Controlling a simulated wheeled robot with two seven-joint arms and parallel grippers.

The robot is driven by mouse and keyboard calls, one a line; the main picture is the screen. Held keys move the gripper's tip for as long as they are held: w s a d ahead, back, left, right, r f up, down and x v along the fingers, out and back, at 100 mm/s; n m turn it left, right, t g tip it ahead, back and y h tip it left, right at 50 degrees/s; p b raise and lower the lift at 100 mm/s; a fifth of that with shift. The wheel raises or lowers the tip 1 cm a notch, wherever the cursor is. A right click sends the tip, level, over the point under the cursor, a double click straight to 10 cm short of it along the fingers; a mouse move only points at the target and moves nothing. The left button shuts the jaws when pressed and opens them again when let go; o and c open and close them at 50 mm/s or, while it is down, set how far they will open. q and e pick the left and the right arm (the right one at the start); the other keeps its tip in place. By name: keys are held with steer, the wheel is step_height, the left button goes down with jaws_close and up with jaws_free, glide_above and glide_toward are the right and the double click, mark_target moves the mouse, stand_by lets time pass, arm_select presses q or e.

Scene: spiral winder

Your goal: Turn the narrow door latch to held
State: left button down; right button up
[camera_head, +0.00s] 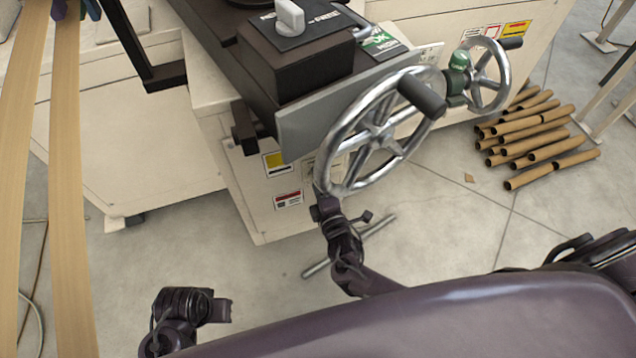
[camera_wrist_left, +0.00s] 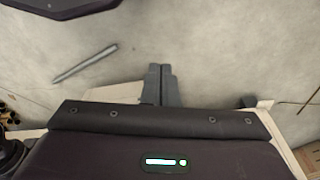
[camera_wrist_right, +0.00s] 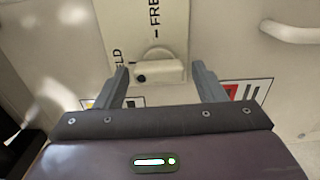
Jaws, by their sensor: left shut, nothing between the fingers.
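The narrow door latch is a pale knob (camera_wrist_right: 168,71) with a short bar, on a cream plate marked HELD and FREE in the right wrist view. The bar lies across that picture, its dark-dotted left end beside HELD; FREE is above. My right gripper (camera_wrist_right: 160,68) is open, one finger beyond each end of the bar. I cannot tell whether they touch it. My left gripper (camera_wrist_left: 161,68) is shut and empty, over the floor in the left wrist view. In the head view I cannot make out the latch or either gripper's fingertips clearly.
A spoked handwheel (camera_head: 378,130) juts from the machine, with a smaller wheel (camera_head: 487,77) behind. Another white knob (camera_head: 290,18) sits atop the dark box. Cardboard tubes (camera_head: 535,130) lie at right. A metal rod (camera_wrist_left: 85,65) lies near the floor. Open floor is around the machine.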

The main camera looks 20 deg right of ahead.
arm_select(q)
steer(key=f+p, duration=0.1)
steer(key=f, duration=0.3)
steer(key=shift+a, duration=0.2)
arm_select(e)
steer(key=s, duration=0.7)
steer(key=shift+s+d, duration=0.15)
steer(key=shift+s, duration=0.25)
